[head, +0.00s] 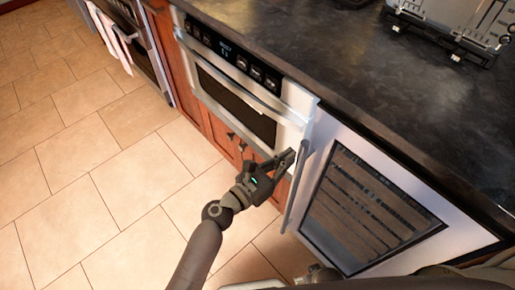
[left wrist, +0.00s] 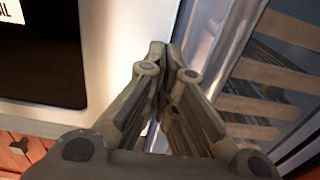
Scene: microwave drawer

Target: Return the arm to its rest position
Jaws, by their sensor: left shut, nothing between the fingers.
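The microwave drawer (head: 221,88) is the steel-fronted unit with a dark window and a black control panel (head: 227,50), set under the counter. Its front looks close to flush with the cabinets; a small gap cannot be ruled out. My left gripper (head: 289,158) is shut and empty at the lower right corner of the drawer front, beside the cooler's handle. Whether it touches either is unclear. In the left wrist view the gripper's fingers (left wrist: 165,55) are together, between the pale drawer front (left wrist: 112,35) and the cooler's glass door (left wrist: 268,70).
A glass-fronted cooler (head: 365,212) with a long vertical handle (head: 297,190) stands right of the drawer. Wooden cabinets (head: 172,50) and an oven (head: 143,45) with a towel (head: 109,38) are left. The tiled floor (head: 85,150) at left is clear.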

